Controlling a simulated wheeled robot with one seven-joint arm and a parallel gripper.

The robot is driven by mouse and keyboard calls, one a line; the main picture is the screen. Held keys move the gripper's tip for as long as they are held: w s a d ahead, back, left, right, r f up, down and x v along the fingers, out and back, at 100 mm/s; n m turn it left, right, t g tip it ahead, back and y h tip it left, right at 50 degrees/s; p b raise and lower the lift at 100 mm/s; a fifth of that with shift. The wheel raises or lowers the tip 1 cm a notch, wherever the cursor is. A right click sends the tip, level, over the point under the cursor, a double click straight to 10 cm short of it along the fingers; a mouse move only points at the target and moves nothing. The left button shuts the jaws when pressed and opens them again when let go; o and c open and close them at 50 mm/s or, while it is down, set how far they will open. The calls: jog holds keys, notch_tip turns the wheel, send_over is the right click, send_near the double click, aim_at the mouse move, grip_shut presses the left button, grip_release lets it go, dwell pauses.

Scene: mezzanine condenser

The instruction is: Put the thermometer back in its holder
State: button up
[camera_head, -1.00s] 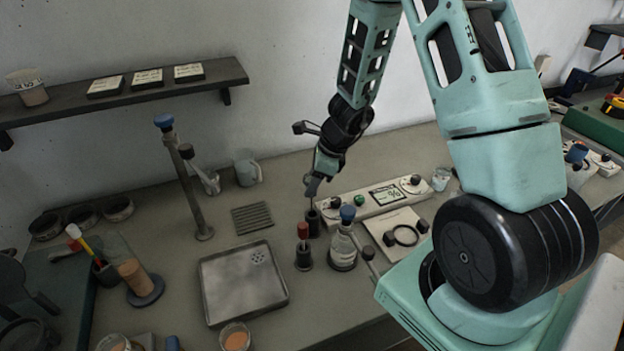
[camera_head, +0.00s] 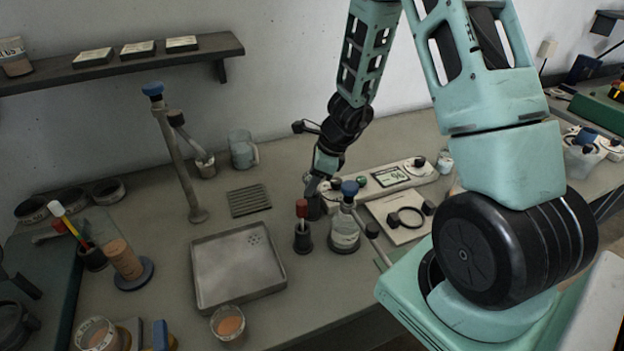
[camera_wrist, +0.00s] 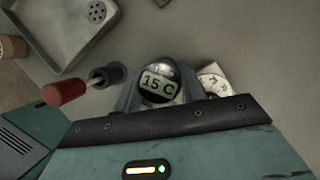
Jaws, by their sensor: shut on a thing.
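My gripper (camera_head: 312,188) is low over the bench, just above a dark cup-like holder (camera_head: 315,209). The head sits between the fingers. Its stem is hidden in both current views, so I cannot tell how deep it is in the holder. A red-handled tool (camera_head: 302,208) stands in a black base left of the holder; its red handle also shows in the wrist view (camera_wrist: 65,92).
A bottle with a blue stopper (camera_head: 344,232) stands close right of the holder. A metal tray (camera_head: 238,267) lies to the left. A control box with a display (camera_head: 391,177) and a pale plate with a black ring (camera_head: 400,217) are to the right. A blue-topped stand (camera_head: 180,150) is behind left.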

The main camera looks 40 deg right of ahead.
jog(key=o, duration=1.2)
jog(key=shift+r, duration=0.1)
jog(key=p+v, duration=0.2)
jog(key=v, duration=1.5)
jog(key=shift+p, duration=0.4)
jog(key=shift+r, duration=0.15)
